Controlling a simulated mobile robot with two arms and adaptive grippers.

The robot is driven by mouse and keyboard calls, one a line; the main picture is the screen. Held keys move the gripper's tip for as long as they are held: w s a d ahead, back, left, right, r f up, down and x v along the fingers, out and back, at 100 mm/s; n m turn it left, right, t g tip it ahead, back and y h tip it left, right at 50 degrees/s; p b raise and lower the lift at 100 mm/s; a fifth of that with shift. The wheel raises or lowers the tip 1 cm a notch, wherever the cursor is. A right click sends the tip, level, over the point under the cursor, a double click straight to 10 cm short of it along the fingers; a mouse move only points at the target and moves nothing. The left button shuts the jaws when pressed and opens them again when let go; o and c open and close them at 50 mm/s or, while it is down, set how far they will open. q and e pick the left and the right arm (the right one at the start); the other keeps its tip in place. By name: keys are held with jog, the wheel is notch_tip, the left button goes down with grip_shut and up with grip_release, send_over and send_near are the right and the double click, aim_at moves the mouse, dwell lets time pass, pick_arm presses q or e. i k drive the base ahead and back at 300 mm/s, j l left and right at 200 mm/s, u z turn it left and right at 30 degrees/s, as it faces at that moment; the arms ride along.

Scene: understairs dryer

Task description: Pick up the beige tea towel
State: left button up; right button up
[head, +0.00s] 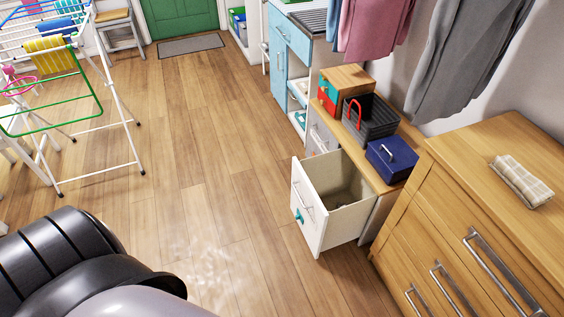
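A beige checked tea towel (522,181), folded into a small bundle, lies on top of the wooden chest of drawers (470,150) at the right. Nothing touches it and it is fully visible. Neither of my grippers shows in the head view. Only a dark rounded part of my own body shows at the bottom left, far from the towel.
A white drawer (331,209) stands open beside the wooden chest, jutting into the floor space. A blue box (391,160) and a black basket (370,118) sit above it. A drying rack (88,110) stands at the left. The wooden floor (190,150) between is clear.

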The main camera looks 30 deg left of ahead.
aim_at(531, 192)
jog(key=u, duration=0.75)
jog(key=z, duration=1.4)
jog(key=i+j, duration=0.15)
jog(key=j, duration=0.1)
